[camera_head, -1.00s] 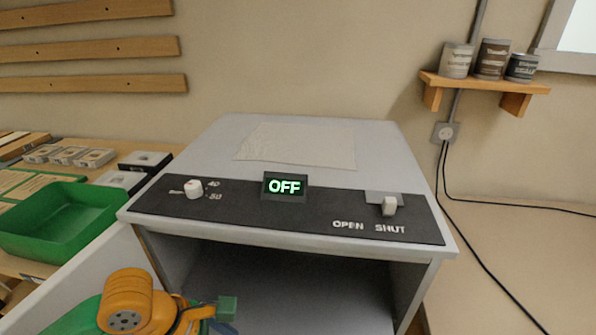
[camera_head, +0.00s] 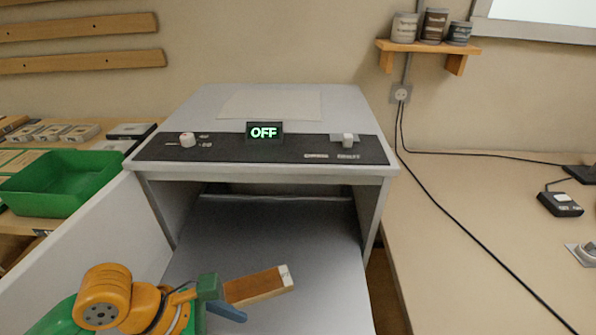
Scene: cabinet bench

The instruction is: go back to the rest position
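My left gripper (camera_head: 218,300) is at the lower left, in front of the grey cabinet (camera_head: 373,210). Its green and blue fingertips look apart, with nothing clearly between them. A wooden block (camera_head: 255,287) with a white end lies on the grey surface just right of the fingertips. Its left end is partly hidden by the gripper, and I cannot tell whether they touch. The cabinet's front is open, and its display (camera_head: 264,133) reads OFF. My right gripper is not in view.
A pale panel (camera_head: 75,270), apparently the open door, extends at the left. Beyond it a green bin (camera_head: 62,185) stands on the side bench. A cable crosses the bench at right, near a small black device (camera_head: 560,204). A shelf (camera_head: 428,47) holds cans.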

